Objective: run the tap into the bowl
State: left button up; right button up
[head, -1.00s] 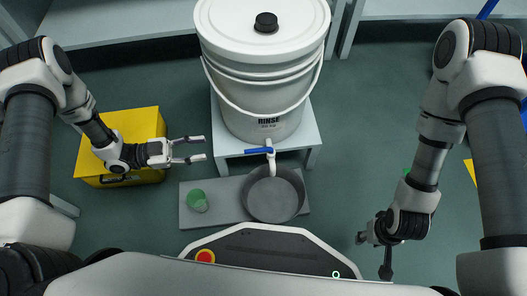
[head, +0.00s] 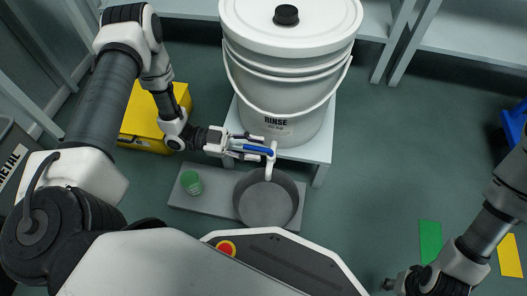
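The white bucket marked RINSE (head: 285,85) stands on a small grey stand (head: 322,150). Its white tap (head: 269,172) with a blue lever (head: 260,150) is low on its front. The lever points left. The grey bowl (head: 266,205) sits below the tap's spout; I see no water running. My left gripper (head: 262,148) is at the lever from the left, its fingers apart with the lever between them; contact cannot be told. My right gripper (head: 400,284) is low at the right, away from the tap, and its fingers are not clear.
A green cup (head: 191,182) stands left of the bowl on the same grey slab (head: 217,205). A yellow box (head: 145,128) is behind my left arm. Green (head: 430,241) and yellow (head: 510,256) floor patches lie at right. The floor right of the stand is clear.

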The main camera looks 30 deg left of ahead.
pick_arm(q)
jog(key=shift+x, duration=1.05)
grip_shut()
